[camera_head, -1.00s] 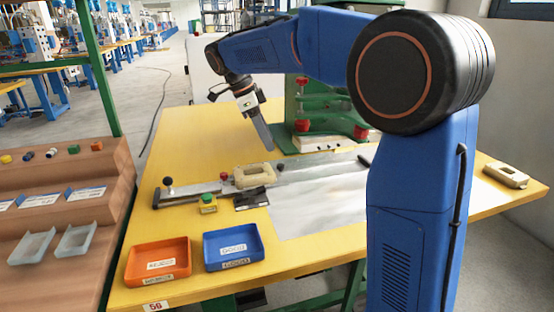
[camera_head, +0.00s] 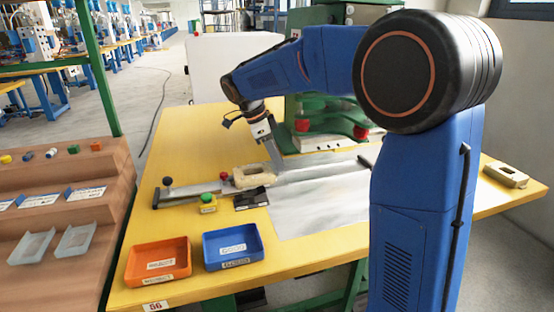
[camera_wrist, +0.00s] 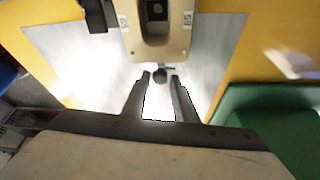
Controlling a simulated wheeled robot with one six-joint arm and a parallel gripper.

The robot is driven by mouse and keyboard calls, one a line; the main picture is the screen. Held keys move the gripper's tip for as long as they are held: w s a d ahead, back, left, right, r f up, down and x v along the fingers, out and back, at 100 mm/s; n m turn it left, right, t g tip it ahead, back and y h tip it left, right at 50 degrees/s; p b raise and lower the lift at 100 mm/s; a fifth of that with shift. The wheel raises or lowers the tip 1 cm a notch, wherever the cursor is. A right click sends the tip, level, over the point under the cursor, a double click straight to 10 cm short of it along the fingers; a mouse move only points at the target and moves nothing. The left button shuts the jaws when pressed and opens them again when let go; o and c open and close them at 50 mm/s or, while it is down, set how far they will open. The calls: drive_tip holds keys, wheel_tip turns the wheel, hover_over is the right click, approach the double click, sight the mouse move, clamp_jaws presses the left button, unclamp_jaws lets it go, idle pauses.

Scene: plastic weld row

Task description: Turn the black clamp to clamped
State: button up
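A small black knob (camera_wrist: 160,75), which may be part of the black clamp, shows in the wrist view right by the beige part (camera_wrist: 158,35). My gripper (camera_wrist: 161,84) is open, with its two fingertips on either side of the knob; whether they touch it I cannot tell. In the head view my gripper (camera_head: 280,168) is low at the right end of the beige part (camera_head: 254,177) and hides that knob. Another black knob (camera_head: 168,181) stands upright at the left end of the metal rail (camera_head: 190,193). A red knob (camera_head: 224,176) is between them.
A black block (camera_head: 251,198) and a yellow box with a green button (camera_head: 208,203) sit in front of the rail. Orange (camera_head: 158,262) and blue (camera_head: 233,246) trays are nearer. A green press (camera_head: 320,130) stands behind. A second beige part (camera_head: 506,176) lies far right.

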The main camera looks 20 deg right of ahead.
clamp_jaws()
drive_tip(key=shift+n, duration=0.3)
drive_tip(key=n, duration=0.1)
drive_tip(key=n+t, duration=0.1)
drive_tip(key=n, duration=0.1)
drive_tip(key=n+t, duration=0.1)
drive_tip(key=shift+s+n, duration=0.3)
drive_tip(key=n, duration=0.2)
drive_tip(key=n+t, duration=0.1)
drive_tip(key=n, duration=0.1)
drive_tip(key=shift+s+d+n+t+y, duration=0.1)
drive_tip(key=shift+s+n+t+y, duration=0.05)
drive_tip(key=shift+n+t+y, duration=0.2)
drive_tip(key=shift+n+y, duration=0.25)
drive_tip(key=shift+n, duration=0.1)
drive_tip(key=shift+o, duration=2.4)
unclamp_jaws()
